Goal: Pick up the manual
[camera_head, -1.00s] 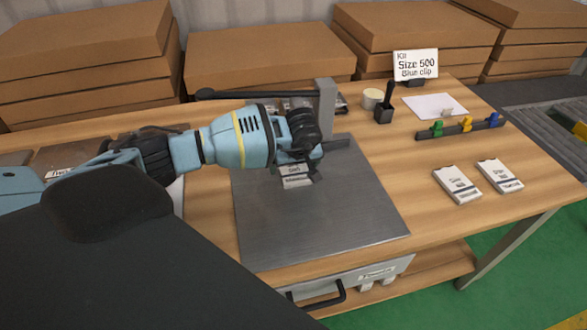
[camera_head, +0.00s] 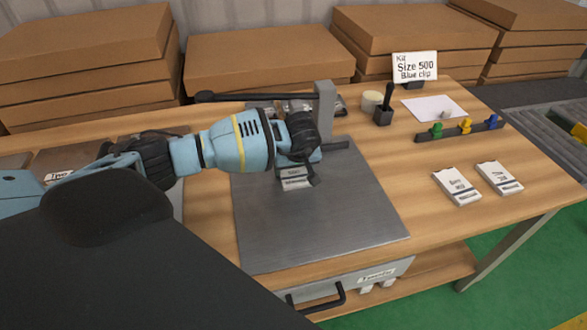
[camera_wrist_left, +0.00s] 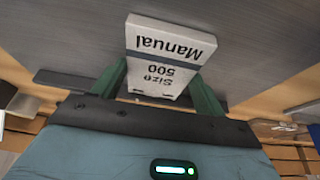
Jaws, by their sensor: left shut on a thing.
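In the head view the manual (camera_head: 295,180) is over the grey metal plate (camera_head: 320,215), partly hidden by my left gripper (camera_head: 301,165). The green fingers of my left gripper (camera_wrist_left: 164,82) are shut on the manual's sides in the wrist view. I cannot tell whether the manual touches the plate. My right gripper is not in view.
Two more white booklets (camera_head: 457,186) (camera_head: 499,177) lie at the right of the wooden table. A grey post (camera_head: 325,110) with a black lever stands behind the plate. A clip rack (camera_head: 460,130), a black cup (camera_head: 383,115) and a sign (camera_head: 414,66) stand further back. The plate's front is clear.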

